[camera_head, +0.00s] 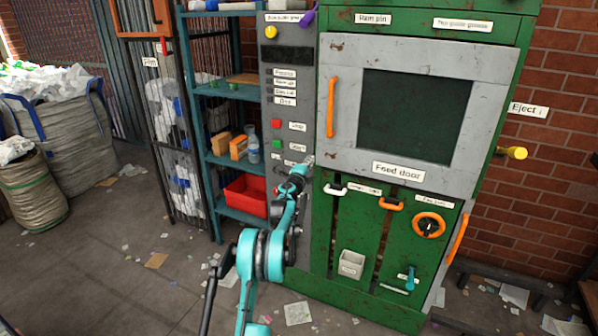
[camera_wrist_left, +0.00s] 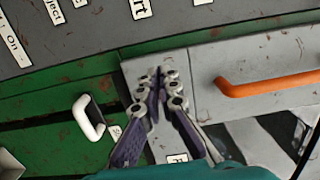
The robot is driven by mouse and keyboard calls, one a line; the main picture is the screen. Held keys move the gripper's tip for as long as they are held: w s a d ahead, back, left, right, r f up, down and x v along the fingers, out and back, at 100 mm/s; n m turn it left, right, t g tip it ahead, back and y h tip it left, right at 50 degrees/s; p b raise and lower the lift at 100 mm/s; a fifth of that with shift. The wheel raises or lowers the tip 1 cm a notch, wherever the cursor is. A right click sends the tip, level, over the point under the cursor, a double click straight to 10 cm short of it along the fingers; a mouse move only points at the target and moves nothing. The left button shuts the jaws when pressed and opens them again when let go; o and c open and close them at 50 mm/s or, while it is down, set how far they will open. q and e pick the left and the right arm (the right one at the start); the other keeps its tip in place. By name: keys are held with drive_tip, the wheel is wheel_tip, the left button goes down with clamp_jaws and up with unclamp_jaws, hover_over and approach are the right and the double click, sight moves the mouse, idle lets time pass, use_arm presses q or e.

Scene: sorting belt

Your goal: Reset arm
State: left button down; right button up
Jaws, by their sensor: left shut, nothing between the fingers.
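My left arm (camera_head: 262,255) reaches up from the bottom of the head view towards the green machine. My left gripper (camera_head: 307,161) is in front of the machine, between the grey control panel (camera_head: 291,60) and the lower corner of the grey feed door (camera_head: 345,158). In the left wrist view the gripper (camera_wrist_left: 160,84) has its fingertips together with nothing between them. The fingers hide part of the machine front. Whether they touch it cannot be told. My right gripper is in neither view.
The feed door has an orange handle (camera_head: 331,107). A white handle (camera_head: 335,189) is below it, also seen in the left wrist view (camera_wrist_left: 88,117). A blue shelf with a red bin (camera_head: 246,196) stands left of the machine. The littered floor (camera_head: 120,260) has free room at left.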

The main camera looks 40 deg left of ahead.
use_arm(q)
drive_tip(key=p+v, duration=0.1)
drive_tip(key=v, duration=0.6)
drive_tip(key=shift+s+a+f, duration=0.15)
drive_tip(key=shift+s+f, duration=0.05)
drive_tip(key=shift+s, duration=0.05)
